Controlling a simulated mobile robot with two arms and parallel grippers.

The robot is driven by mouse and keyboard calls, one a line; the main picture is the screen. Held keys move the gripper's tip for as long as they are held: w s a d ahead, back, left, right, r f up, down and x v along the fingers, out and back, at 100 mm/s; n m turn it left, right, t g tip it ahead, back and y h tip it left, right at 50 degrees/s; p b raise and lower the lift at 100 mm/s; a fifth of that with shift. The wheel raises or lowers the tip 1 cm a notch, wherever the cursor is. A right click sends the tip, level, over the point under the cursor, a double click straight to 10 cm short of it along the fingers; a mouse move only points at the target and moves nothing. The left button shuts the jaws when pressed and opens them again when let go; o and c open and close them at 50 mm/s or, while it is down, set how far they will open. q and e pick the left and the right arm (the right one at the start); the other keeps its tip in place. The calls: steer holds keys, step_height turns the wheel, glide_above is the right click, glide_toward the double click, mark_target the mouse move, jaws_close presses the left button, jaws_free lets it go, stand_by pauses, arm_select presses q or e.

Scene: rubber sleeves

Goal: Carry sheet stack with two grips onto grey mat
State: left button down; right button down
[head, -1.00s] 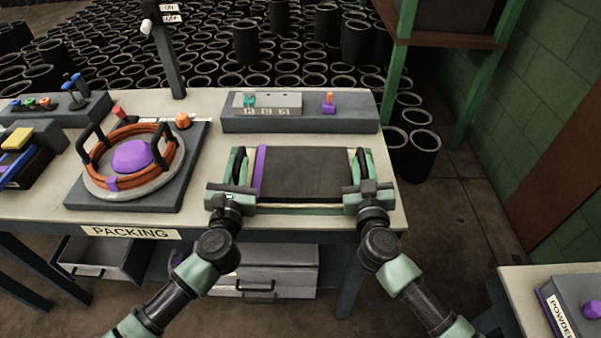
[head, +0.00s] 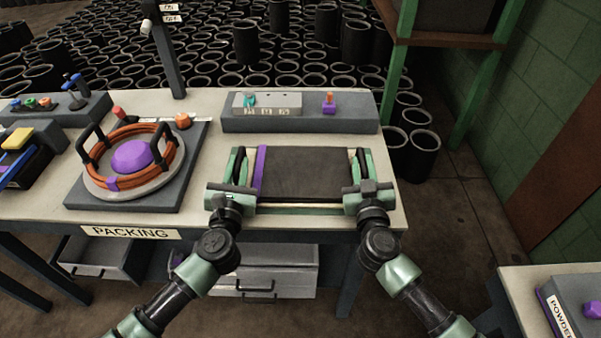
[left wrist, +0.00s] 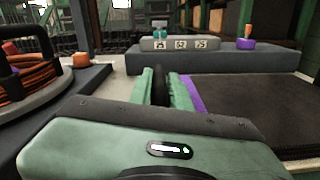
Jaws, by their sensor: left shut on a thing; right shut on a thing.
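The sheet stack (head: 305,174) is a dark, flat rectangle with a purple strip (head: 260,170) along its left edge. It lies level over the right part of the packing table, between my two grippers. My left gripper (head: 240,166) is shut at its left side, and my right gripper (head: 358,166) is shut at its right side. In the left wrist view the stack (left wrist: 260,105) extends right from the green fingers (left wrist: 160,88). I cannot make out a separate grey mat, and what lies under the stack is hidden.
A grey block (head: 300,124) with a labelled panel stands behind the stack. To the left, a grey base (head: 190,180) carries a round plate with an orange coil and purple dome (head: 132,156). Bare tabletop (head: 215,150) lies between. A powder box (head: 570,310) sits lower right.

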arm_select(q)
steer(key=shift+a, duration=0.1)
